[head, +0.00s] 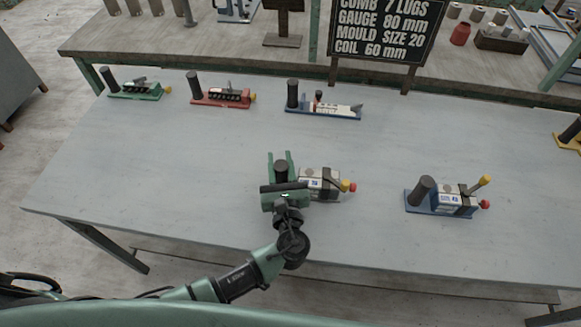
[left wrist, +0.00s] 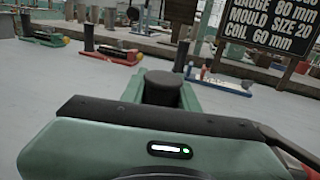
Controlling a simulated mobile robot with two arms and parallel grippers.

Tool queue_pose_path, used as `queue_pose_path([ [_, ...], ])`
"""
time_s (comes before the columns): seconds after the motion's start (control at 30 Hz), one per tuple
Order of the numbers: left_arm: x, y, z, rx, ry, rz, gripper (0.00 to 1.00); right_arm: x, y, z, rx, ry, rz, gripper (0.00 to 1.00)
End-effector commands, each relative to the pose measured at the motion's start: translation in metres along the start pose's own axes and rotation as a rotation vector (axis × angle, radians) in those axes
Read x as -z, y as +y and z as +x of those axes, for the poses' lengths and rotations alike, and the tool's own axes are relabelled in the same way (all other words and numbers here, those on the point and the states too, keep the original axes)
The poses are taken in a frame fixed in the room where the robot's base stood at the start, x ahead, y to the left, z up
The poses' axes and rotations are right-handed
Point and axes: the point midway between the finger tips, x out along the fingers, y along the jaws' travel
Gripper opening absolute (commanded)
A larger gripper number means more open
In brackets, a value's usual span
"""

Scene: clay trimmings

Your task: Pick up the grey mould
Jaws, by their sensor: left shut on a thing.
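The grey mould (head: 320,183) stands on the table near the middle. It has a pale block with a small label, a yellow knob, a red knob and an upright black post at its left end. My left gripper (head: 281,169) reaches over that end with its green fingers on either side of the post, shut on it. The post's top (left wrist: 162,80) shows between the fingers in the left wrist view. The gripper hides much of the mould's base, so I cannot tell whether it touches the table. My right gripper is out of view.
A blue-based mould (head: 440,212) stands to the right. Green (head: 134,96), red (head: 222,103) and blue-and-white (head: 336,111) tools line the back, and a yellow one (head: 567,140) is at the right edge. A black sign (head: 386,32) stands behind.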

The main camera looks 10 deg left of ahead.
Motion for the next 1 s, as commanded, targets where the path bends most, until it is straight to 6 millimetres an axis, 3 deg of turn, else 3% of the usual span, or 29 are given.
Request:
queue_pose_path([
  [0.27,-0.039,0.000,0.000,0.000,-0.006,-0.010,0.00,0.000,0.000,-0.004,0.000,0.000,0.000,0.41],
  [0.7,-0.160,0.000,0.000,-0.001,-0.008,-0.012,0.00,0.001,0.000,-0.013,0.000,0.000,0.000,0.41],
  [0.9,-0.190,0.000,0.000,-0.001,-0.007,-0.008,0.00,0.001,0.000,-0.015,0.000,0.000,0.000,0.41],
  [1.0,-0.194,0.001,0.000,-0.001,-0.005,-0.005,0.00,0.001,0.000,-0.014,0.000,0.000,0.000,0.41],
])
